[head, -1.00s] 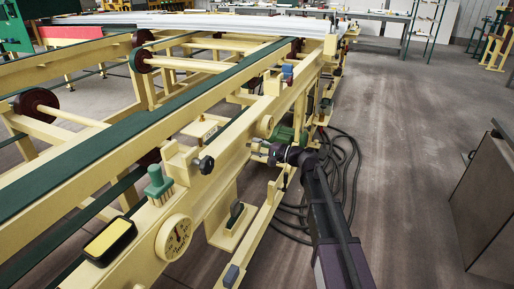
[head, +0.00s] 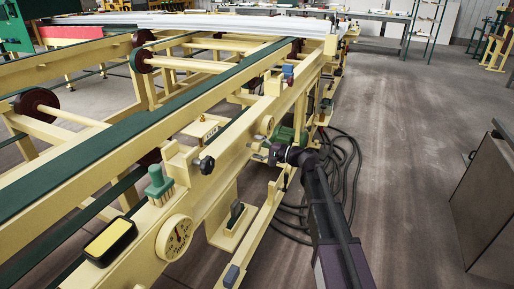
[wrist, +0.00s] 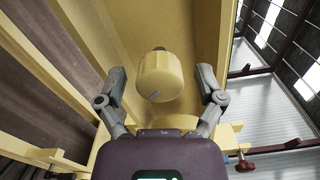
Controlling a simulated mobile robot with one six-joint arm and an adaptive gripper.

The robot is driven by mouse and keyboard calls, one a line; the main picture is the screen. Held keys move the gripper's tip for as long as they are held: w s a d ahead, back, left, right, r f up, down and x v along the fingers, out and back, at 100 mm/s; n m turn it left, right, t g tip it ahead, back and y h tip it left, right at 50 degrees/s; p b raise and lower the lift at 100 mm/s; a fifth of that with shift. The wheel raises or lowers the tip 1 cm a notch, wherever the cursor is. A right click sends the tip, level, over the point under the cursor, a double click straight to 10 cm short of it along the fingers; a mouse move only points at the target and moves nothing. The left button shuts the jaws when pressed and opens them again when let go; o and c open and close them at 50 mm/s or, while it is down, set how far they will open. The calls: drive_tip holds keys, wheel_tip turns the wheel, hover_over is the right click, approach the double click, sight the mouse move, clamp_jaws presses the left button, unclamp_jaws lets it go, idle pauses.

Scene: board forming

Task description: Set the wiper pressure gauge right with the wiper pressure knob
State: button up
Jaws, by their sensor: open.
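A round cream dial gauge (head: 174,238) with a small red pointer is on the side of the cream machine frame at lower left in the head view. Its lettering is too small to read. My gripper (head: 262,152) is beside the frame, to the right of a black lobed knob (head: 204,165) and just below a round cream part (head: 267,125). In the wrist view my gripper (wrist: 162,90) is open, with its fingers on either side of a cream round knob (wrist: 160,78) with a grey mark. I see a gap on both sides of it. I cannot read a label on either knob.
A green brush (head: 159,185) and a black-rimmed yellow box (head: 110,241) sit on the frame. Black hoses (head: 345,165) lie on the floor behind my arm. A brown cabinet (head: 490,205) stands at right. The floor between is clear.

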drive_tip(key=shift+s+d, duration=0.1)
drive_tip(key=shift+d, duration=0.05)
drive_tip(key=v, duration=1.1)
drive_tip(key=shift+d, duration=0.35)
drive_tip(key=shift+s, duration=0.1)
